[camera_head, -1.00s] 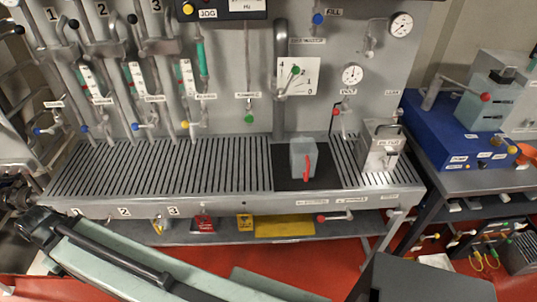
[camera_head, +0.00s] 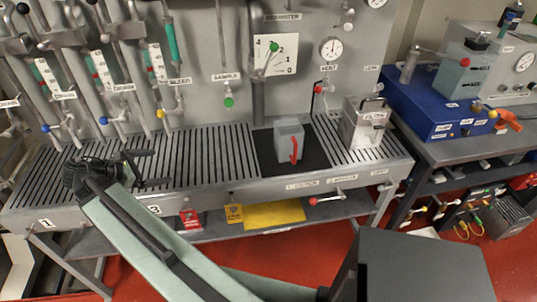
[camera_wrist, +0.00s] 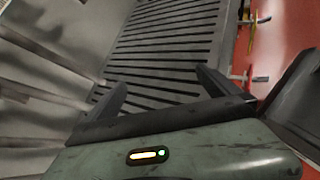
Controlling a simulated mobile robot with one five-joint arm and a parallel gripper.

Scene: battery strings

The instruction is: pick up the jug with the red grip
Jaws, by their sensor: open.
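The jug with the red grip (camera_head: 285,143) stands upright on a black mat (camera_head: 313,160) on the slatted bench, below the dial plate. It is a pale grey box shape, and its red grip (camera_head: 294,151) faces the front. My gripper (camera_head: 145,168) is open and empty, well to the left of the jug, over the left part of the bench. In the wrist view my two dark fingers (camera_wrist: 160,90) are spread apart over bare slats. The jug does not show in the wrist view.
A metal filter box (camera_head: 362,125) stands on the bench right of the jug. Valves and hoses hang on the back panel behind. A blue unit (camera_head: 425,108) sits on the right-hand table. The slats (camera_head: 215,155) between my gripper and the jug are clear.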

